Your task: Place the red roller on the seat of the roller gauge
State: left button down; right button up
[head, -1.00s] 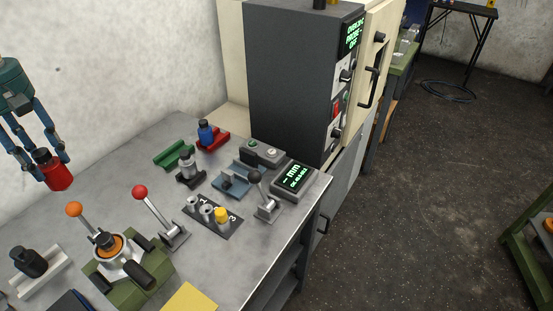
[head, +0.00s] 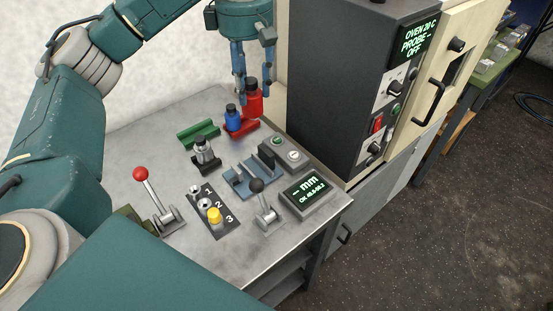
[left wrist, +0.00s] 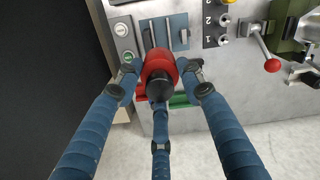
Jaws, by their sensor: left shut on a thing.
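My left gripper (head: 253,88) is shut on the red roller (head: 253,98), which has a black knob on top. It holds the roller upright near the back of the bench, just behind and right of the blue roller. The left wrist view shows the red roller (left wrist: 158,66) between the fingers, hiding part of what lies beneath. The roller gauge (head: 252,181) has a blue-grey seat with a dark upright block; no roller lies on it. Its display (head: 304,192) reads "-- mm". My right gripper is not in view.
A blue roller (head: 233,117) stands on a red cradle (head: 247,130). A green cradle (head: 198,134) is empty. A grey roller (head: 204,150) stands on a black cradle.

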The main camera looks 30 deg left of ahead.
aim_at(250, 107)
pick_arm(q)
jog(key=f, duration=0.3)
jog(key=f+b, duration=0.1)
jog(key=f, duration=0.1)
jog(key=shift+s+a+f, duration=0.1)
jog(key=shift+s+f, duration=0.2)
jog(key=shift+s, duration=0.1)
jog(key=f+p, duration=0.3)
jog(key=f, duration=1.1)
jog(key=shift+w, duration=0.2)
jog(key=shift+f, duration=0.2)
jog(key=c, duration=1.1)
grip_release()
jog(key=shift+r, duration=0.1)
